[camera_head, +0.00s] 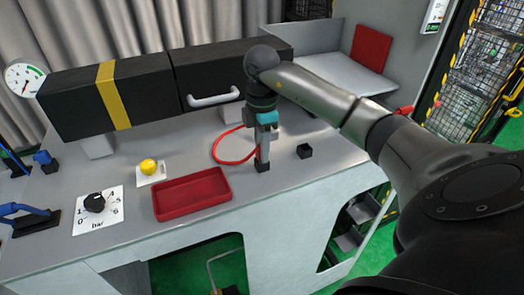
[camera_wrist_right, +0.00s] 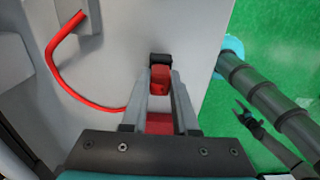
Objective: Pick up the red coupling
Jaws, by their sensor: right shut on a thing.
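My right gripper (camera_head: 263,165) points straight down at the table, right of the red tray. In the right wrist view, the right gripper (camera_wrist_right: 160,85) is shut on the red coupling (camera_wrist_right: 160,78), which sits between its fingertips. In the head view the coupling is hidden by the fingers. A red hose (camera_head: 220,143) curves on the table behind and left of the gripper, and it also shows in the right wrist view (camera_wrist_right: 58,75). I cannot tell whether the hose joins the coupling.
A small black block (camera_head: 304,151) stands right of the gripper. A red tray (camera_head: 192,212), a yellow button (camera_head: 148,167) and a black dial (camera_head: 94,202) are to the left. A black box with a white handle (camera_head: 213,97) stands behind.

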